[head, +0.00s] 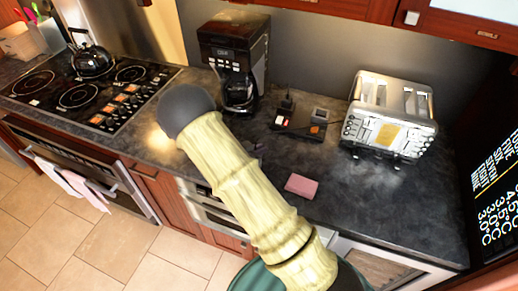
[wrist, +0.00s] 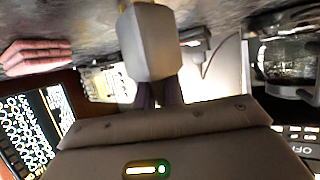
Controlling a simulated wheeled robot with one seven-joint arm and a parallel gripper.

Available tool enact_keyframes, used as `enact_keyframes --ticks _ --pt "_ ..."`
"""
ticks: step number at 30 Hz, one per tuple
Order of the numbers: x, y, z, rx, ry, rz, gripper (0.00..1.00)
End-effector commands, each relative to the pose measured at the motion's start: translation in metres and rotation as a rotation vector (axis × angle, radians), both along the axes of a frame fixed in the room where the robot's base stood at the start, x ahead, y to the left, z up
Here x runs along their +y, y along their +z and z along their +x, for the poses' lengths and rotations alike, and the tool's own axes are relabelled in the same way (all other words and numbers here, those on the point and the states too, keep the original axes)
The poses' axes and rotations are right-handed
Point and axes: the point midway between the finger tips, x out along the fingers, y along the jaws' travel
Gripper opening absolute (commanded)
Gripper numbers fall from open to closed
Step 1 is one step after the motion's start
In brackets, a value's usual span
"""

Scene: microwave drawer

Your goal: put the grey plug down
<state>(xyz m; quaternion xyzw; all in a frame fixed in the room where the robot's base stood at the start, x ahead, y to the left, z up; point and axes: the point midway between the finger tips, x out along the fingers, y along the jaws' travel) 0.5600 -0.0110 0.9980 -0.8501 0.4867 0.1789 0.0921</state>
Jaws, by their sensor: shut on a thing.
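The grey plug (wrist: 150,45) shows large in the wrist view as a pale grey block. My gripper (wrist: 157,93) is shut on it, with dark purple fingers at its lower end in the picture. The dark countertop (wrist: 205,12) lies at the top of that view, close beyond the plug; I cannot tell whether they touch. In the head view my arm hides the plug and most of my gripper, over the counter's front part.
A pink sponge (head: 301,186) lies on the counter right of my arm. A coffee maker (head: 236,60), a dark power strip with plugs (head: 302,122) and a silver toaster (head: 391,112) stand behind. The stove (head: 95,90) is at left. Bare counter lies around the sponge.

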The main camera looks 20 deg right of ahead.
Motion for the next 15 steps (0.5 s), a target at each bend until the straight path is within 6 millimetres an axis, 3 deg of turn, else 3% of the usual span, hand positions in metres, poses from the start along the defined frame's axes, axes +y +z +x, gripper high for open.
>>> enact_keyframes --ticks 6,7,10,15 --pt "-0.0001 -0.0031 0.0000 0.000 0.000 0.000 0.00" --pt "-0.0001 -0.0025 0.0000 0.000 0.000 0.000 0.15" --pt "-0.0001 -0.0022 0.0000 0.000 0.000 0.000 0.33" --pt "-0.0001 -0.0022 -0.0001 0.000 0.000 0.000 0.33"
